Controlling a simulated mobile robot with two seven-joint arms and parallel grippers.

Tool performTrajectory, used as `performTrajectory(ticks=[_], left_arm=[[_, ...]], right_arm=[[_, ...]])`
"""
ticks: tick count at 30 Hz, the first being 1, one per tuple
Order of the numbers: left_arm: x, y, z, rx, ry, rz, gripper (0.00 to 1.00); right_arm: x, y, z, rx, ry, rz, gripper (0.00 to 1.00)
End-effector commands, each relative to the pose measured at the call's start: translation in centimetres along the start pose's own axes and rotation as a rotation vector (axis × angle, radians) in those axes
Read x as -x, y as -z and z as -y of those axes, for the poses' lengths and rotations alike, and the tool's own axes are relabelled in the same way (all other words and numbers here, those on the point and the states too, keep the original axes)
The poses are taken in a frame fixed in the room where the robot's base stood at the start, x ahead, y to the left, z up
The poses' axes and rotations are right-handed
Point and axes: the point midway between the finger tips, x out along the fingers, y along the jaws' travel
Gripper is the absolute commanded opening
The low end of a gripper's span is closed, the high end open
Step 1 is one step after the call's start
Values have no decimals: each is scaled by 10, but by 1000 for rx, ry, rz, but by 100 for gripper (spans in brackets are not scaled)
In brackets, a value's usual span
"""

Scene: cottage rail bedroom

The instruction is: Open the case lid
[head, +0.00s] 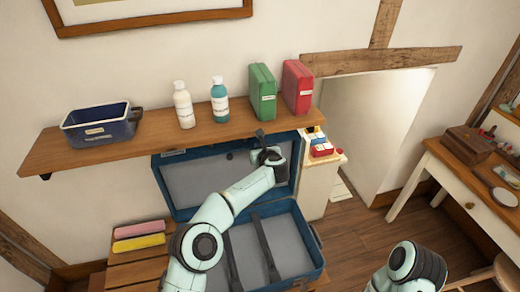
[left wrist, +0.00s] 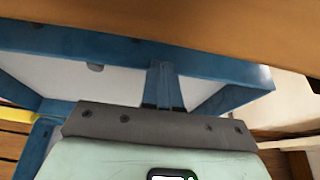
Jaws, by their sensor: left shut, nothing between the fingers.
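The blue case (head: 322,262) stands open below the wall shelf, with grey lining and dark straps in its base. Its lid (head: 205,180) is raised, roughly upright, its grey inner side facing me. My left gripper (head: 261,138) is shut and empty at the upper right part of the lid, close under the shelf's front edge. In the left wrist view the blue lid (left wrist: 70,42) spans the picture behind the fingers (left wrist: 165,80). I cannot tell whether they touch it. Only part of my right arm shows at the bottom right; its fingers are out of view.
The wooden shelf (head: 60,158) overhangs the lid and bears a blue bin (head: 100,128), two bottles (head: 183,105), a green box (head: 262,92) and a red box (head: 297,88). A desk (head: 470,205) stands at right. Open floor lies between case and desk.

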Motion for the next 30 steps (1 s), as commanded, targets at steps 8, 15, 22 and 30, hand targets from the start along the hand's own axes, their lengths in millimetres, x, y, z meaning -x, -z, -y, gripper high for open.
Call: performTrajectory(ticks=[8, 15, 22, 30], left_arm=[[33, 5, 0, 0, 3, 0, 0], [89, 4, 0, -2, 4, 1, 0], [125, 1, 0, 0, 2, 1, 0], [135, 0, 0, 1, 0, 0, 0]], right_arm=[[-28, -12, -14, -6, -6, 18, 40], [-53, -20, -26, -11, -11, 32, 40], [-62, -22, -30, -12, -12, 35, 40], [-63, -22, -30, -12, -12, 35, 40]])
